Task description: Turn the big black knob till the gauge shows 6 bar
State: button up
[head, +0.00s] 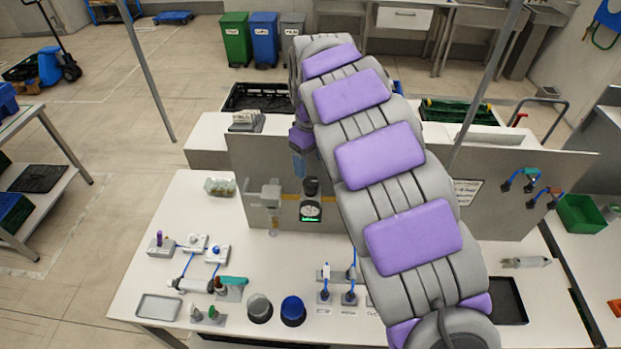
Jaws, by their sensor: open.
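A black knob (311,186) sits on top of a regulator on the upright grey panel, near the middle of the head view. The needle and numbers are too small to read. My thick grey arm with purple pads runs from the lower right up to the top middle, just right of the knob. A grey and purple part of my arm shows above and left of the knob.
A clear-bowled unit (271,195) is on the panel left of the gauge. The white bench (170,260) holds small blue-tubed fittings, a grey tray (159,307), a grey cup (259,307) and a blue cup (293,309). Blue-tubed fittings (350,297) stand beside my arm. Bench space before the gauge is mostly clear.

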aim_at(310, 181)
notch_tip(310, 181, down, 7)
jog(key=shift+a+f, duration=0.1)
jog(key=shift+c, duration=0.2)
jog(key=c, duration=1)
